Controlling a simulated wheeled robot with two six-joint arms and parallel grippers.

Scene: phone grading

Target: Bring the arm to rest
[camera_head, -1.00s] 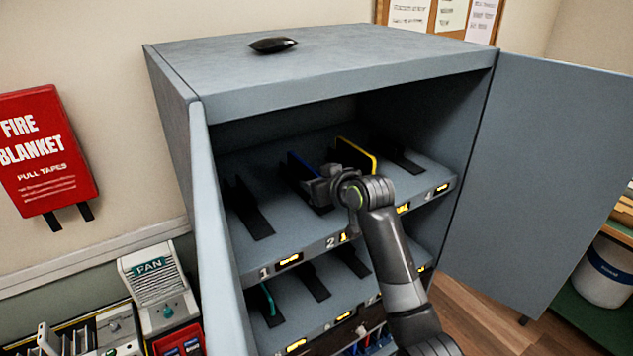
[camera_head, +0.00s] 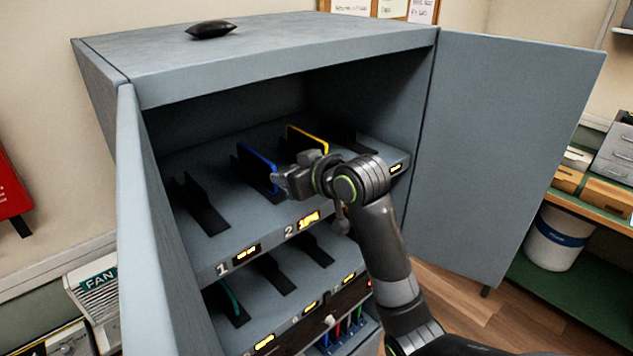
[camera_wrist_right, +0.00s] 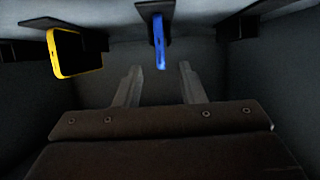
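My right gripper (camera_head: 281,181) is in front of the upper shelf of the open grey cabinet (camera_head: 130,90). Its fingers are apart and empty. The blue phone (camera_head: 257,167) stands upright in the slot at label 2, just beyond the fingers. In the right wrist view, the blue phone (camera_wrist_right: 160,42) shows past the gap between the two open fingers (camera_wrist_right: 158,85) and looks clear of them. The yellow phone (camera_head: 306,138) stands in the slot beside it, and in the wrist view it is at the left (camera_wrist_right: 65,52). My left gripper is not in view.
The cabinet's right door (camera_head: 520,150) is swung open beside my arm, and its left door (camera_head: 150,230) is also open. A lower shelf (camera_head: 285,310) has more slots. A black pouch-like object (camera_head: 211,29) lies on top. A white bin (camera_head: 557,238) stands at right.

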